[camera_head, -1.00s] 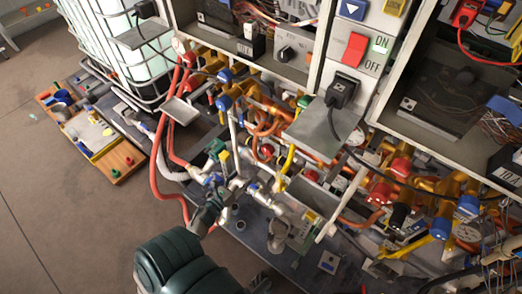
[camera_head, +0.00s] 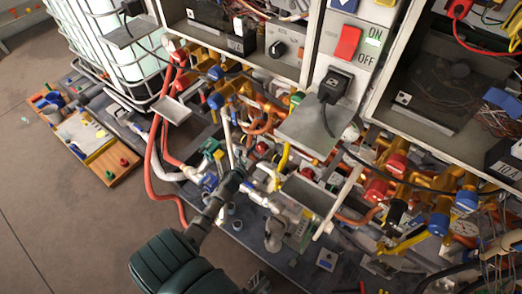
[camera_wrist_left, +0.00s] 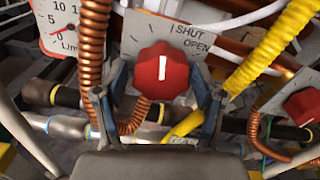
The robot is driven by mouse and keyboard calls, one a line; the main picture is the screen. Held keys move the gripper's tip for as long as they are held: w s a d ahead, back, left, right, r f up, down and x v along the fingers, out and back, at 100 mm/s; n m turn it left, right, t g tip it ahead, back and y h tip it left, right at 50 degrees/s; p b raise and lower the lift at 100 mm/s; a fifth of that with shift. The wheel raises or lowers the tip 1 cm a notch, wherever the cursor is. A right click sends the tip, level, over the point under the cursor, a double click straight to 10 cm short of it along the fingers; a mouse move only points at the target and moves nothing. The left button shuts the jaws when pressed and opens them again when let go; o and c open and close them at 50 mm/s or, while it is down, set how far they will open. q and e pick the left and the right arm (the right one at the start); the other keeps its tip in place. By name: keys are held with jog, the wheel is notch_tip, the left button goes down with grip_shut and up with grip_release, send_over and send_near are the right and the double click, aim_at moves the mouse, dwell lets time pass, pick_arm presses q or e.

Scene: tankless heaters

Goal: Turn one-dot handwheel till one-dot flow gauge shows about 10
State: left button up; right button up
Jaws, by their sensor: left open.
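A red handwheel (camera_wrist_left: 162,71) with a white upright mark sits in the left wrist view, below a plate (camera_wrist_left: 190,37) labelled SHUT and OPEN. My left gripper (camera_wrist_left: 158,103) is open, with one finger on each side of the handwheel; I cannot tell whether they touch it. In the head view my left gripper (camera_head: 235,180) reaches in among the pipes from below. I see no dot marks. My right gripper is not in view.
A copper coiled hose (camera_wrist_left: 93,45) and a yellow coiled hose (camera_wrist_left: 272,48) flank the handwheel closely. A second red handwheel (camera_wrist_left: 304,105) is at the right. A grey shelf (camera_head: 313,127) juts out above the pipes. Open floor (camera_head: 60,215) lies at the left.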

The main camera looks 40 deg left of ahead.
pick_arm(q)
jog(key=shift+w, duration=0.15)
jog(key=c, duration=0.9)
jog(key=shift+o, duration=0.2)
